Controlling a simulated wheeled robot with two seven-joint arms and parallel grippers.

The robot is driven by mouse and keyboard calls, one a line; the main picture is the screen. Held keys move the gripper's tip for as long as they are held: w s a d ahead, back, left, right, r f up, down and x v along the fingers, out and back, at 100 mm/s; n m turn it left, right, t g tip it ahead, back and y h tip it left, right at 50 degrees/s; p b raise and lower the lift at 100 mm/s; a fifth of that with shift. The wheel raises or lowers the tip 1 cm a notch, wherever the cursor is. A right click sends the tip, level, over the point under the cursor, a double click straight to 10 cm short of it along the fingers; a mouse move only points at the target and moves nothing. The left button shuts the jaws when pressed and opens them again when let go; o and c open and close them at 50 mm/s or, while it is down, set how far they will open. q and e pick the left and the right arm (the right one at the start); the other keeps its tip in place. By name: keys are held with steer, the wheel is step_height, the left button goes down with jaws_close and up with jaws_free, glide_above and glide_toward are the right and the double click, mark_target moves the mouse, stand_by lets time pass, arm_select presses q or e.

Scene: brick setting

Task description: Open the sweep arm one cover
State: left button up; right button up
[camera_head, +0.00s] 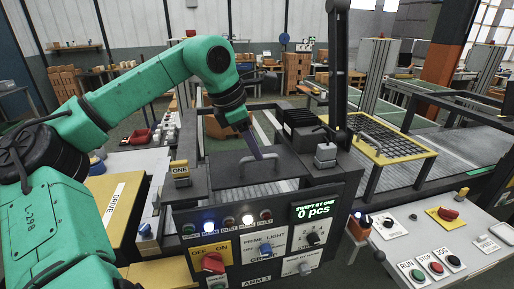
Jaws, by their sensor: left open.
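The sweep arm one cover (226,160) is a dark grey panel on top of the machine marked ARM 1. It looks to lie flat, with a thin bar handle (270,157) on its upper face. My left gripper (257,156) reaches down from the green arm to this handle. Its jaws are open, and its tips are at or very near the bar; I cannot tell whether they touch it. The gripper hides part of the cover and the handle. My right gripper is not in view.
The ARM 1 front panel (277,250) carries a red knob (213,262), lights and a display reading 0 pcs. A dark post (338,70) rises behind the cover. A yellow-framed grid (378,138) and a button console (440,240) stand to the right.

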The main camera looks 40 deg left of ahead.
arm_select(q)
steer(key=shift+x, duration=0.75)
steer(key=shift+w+f, duration=0.15)
steer(key=shift+f, duration=0.05)
steer(key=shift+d, duration=0.2)
steer(key=shift+s, duration=0.2)
steer(key=shift+w, duration=0.1)
jaws_close()
